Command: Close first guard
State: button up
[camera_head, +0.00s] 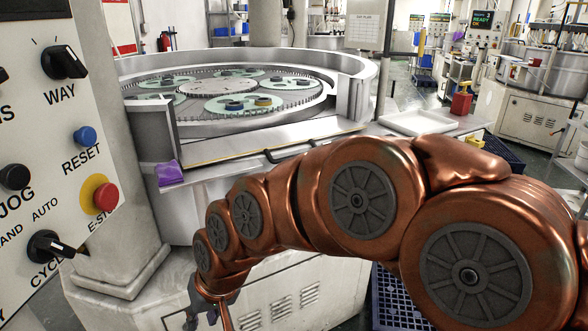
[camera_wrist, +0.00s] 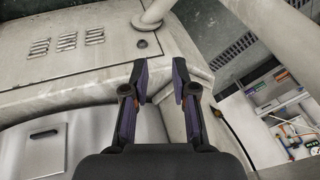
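A round lapping machine with a silvery tub wall (camera_head: 350,95) stands in the middle of the head view. Its front is open, showing a toothed ring and pale discs inside. A flat metal panel (camera_head: 235,148) with a dark bar handle (camera_head: 290,148) runs along the open front; I take it for the guard, but cannot tell how it is hinged. My arm hides its right part. My gripper (camera_head: 212,308) is low in front of the machine's white base, below the panel and apart from it. In the wrist view my gripper (camera_wrist: 164,75) is open and empty, facing pale cabinet surfaces.
A control panel (camera_head: 60,150) with knobs and a red stop button (camera_head: 105,197) stands close at the left. A purple cloth (camera_head: 170,173) hangs at the tub's left front. A white tray (camera_head: 418,122) lies right of the tub. A blue crate (camera_head: 395,298) is on the floor.

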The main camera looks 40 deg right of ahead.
jog(key=w+d+m+t+b, duration=0.3)
jog(key=w+m+t+b, duration=0.15)
jog(key=w, duration=0.75)
jog(key=w+d+r+m+t+h+b, duration=0.1)
jog(key=w+d+r+m+t+b, duration=0.35)
jog(key=w+d, duration=0.45)
jog(key=s+d+r+m+t+h+b, duration=0.15)
jog(key=d+m+h, duration=0.55)
jog(key=d, duration=0.7)
jog(key=s+d+r+m+t+h+b, duration=0.1)
jog(key=s+d+m+t+h+b, duration=0.15)
jog(key=d+m+h, duration=0.9)
jog(key=w+d+r+n+y+p, duration=0.1)
jog(key=w+d+n+y, duration=0.3)
jog(key=d, duration=0.3)
jog(key=shift+w+r+g+y, duration=0.2)
jog(key=shift+w+g+y, duration=0.2)
jog(key=shift+w+y, duration=0.3)
jog(key=shift+d, duration=0.1)
jog(key=shift+c, duration=0.2)
grip_shut()
